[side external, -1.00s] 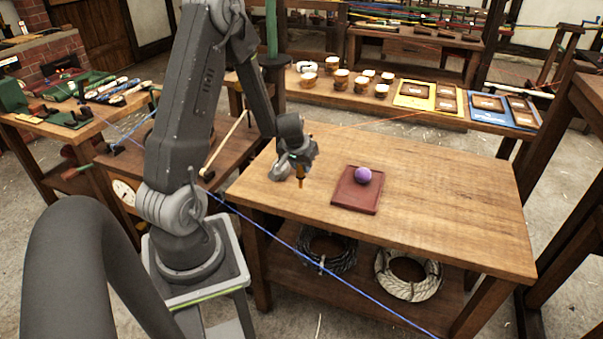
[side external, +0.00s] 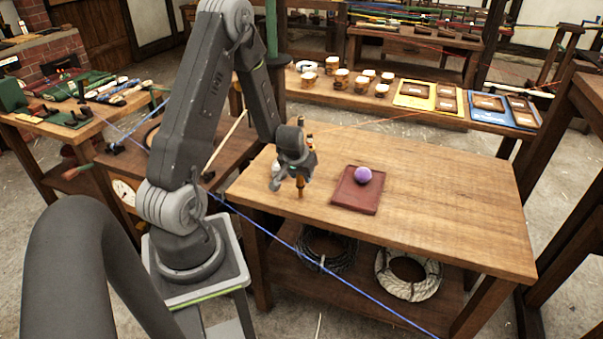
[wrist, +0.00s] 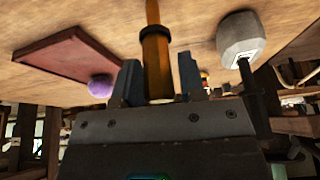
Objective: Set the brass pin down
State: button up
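The brass pin (side external: 300,187) is upright below my gripper, near the left end of the wooden table. In the wrist view the pin (wrist: 155,60), with a dark collar, lies between the two fingers of my gripper (wrist: 160,82). My gripper (side external: 298,176) appears shut on it, though a thin gap shows beside the right finger. The pin's lower end is at or just above the tabletop; I cannot tell whether it touches.
A dark red tray (side external: 352,198) with a purple ball (side external: 363,175) lies to the right. A pale rounded object (wrist: 240,38) stands close to my gripper. A brown upright thing (side external: 310,140) shows behind my gripper. The table's right half (side external: 450,200) is clear.

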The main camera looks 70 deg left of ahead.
jog(key=shift+o, duration=1.2)
jog(key=shift+r, duration=0.1)
